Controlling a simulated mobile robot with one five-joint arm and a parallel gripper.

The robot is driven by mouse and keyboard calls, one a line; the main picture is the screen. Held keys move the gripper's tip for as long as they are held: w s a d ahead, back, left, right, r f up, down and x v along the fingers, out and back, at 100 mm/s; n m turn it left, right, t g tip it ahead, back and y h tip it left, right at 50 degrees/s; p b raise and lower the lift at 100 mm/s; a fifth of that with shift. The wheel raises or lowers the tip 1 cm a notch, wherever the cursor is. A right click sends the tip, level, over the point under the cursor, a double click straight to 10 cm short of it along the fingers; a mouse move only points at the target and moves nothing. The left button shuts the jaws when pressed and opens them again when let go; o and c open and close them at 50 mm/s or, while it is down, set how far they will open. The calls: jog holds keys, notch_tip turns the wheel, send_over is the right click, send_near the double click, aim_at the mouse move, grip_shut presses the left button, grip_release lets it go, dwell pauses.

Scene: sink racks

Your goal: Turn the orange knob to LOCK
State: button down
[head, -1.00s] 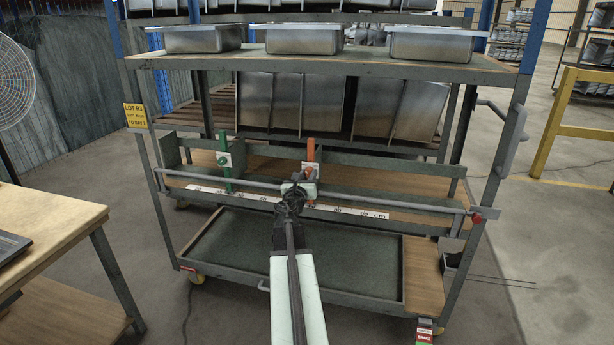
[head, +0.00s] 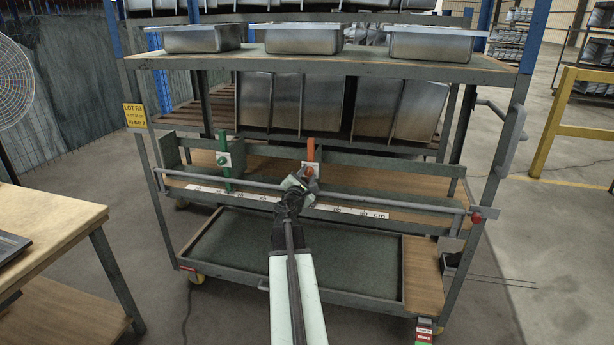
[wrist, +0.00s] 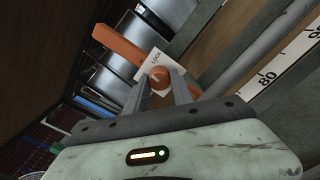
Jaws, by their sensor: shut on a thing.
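My gripper (head: 304,176) is shut on the knob. In the wrist view its two grey fingers (wrist: 164,82) lie on either side of the knob. My gripper is rolled to a slant. I cannot make out a pointer on the knob.
A green bar (head: 223,150) with its own white plate stands to the left. A grey rail (head: 400,204) and a white cm scale (head: 345,210) run across the cart just below. Steel sinks (head: 304,40) stand on the shelf above. A wooden table (head: 45,207) is at the left.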

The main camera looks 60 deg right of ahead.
jog(key=m, duration=0.3)
jog(key=shift+a+m, duration=0.1)
jog(key=shift+m, duration=2.1)
jog(key=c, duration=1.1)
grip_release()
jog(key=v, duration=0.7)
jog(key=shift+a, duration=0.35)
